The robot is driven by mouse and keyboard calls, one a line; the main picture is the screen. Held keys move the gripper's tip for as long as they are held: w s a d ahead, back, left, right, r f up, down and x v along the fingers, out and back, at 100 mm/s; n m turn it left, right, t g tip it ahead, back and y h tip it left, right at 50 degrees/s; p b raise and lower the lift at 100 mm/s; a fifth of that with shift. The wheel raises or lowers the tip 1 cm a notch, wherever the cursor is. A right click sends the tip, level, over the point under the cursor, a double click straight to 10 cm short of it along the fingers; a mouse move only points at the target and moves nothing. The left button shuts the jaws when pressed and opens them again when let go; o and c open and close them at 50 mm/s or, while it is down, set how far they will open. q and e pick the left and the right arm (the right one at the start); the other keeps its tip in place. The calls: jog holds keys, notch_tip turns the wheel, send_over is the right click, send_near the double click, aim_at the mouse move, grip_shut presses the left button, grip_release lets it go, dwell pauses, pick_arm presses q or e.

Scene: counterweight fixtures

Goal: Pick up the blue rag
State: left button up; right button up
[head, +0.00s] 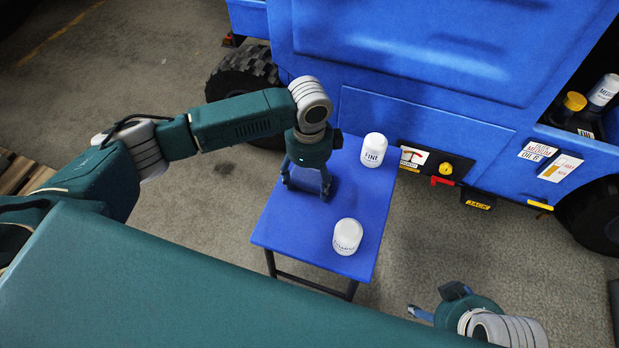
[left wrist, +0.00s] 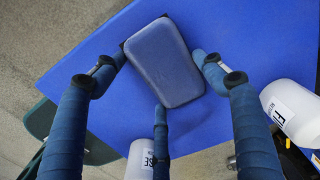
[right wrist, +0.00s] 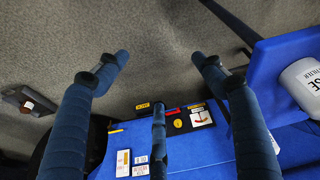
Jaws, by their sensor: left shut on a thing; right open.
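The blue rag (left wrist: 165,62) shows in the left wrist view as a dusty-blue, rounded rectangular pad between my left fingers. My left gripper (left wrist: 160,68) is shut on it, with fingertips at its left and right edges and a third finger at its near side. In the head view my left gripper (head: 307,184) points down over the blue table (head: 292,234), and I cannot make out the rag there. Whether the rag touches the tabletop is unclear. My right gripper (right wrist: 160,68) is open and empty above the floor, right of the table; it shows partly in the head view (head: 436,302).
Two white labelled canisters stand on the table, one at the back right (head: 373,150) and one near the front (head: 347,237). A blue vehicle (head: 420,60) with a control panel (head: 436,164) stands behind the table. Grey floor (head: 215,225) is clear to the left.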

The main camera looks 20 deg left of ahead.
aim_at(310, 181)
pick_arm(q)
jog(key=shift+r, duration=0.1)
notch_tip(310, 181, up, 6)
jog(key=shift+f+p, duration=0.1)
jog(key=shift+p, duration=0.9)
jog(key=shift+r+p, duration=0.3)
jog(key=shift+r, duration=0.65)
notch_tip(310, 181, up, 11)
jog(key=p, duration=0.2)
jog(key=shift+p, duration=0.35)
jog(key=shift+r, duration=0.55)
pick_arm(e)
jog(key=s+x, duration=0.2)
jog(key=x, duration=0.9)
jog(key=shift+s+f+g, duration=0.2)
jog(key=shift+f+g, duration=0.1)
jog(key=shift+g, duration=0.1)
jog(key=shift+a, duration=0.1)
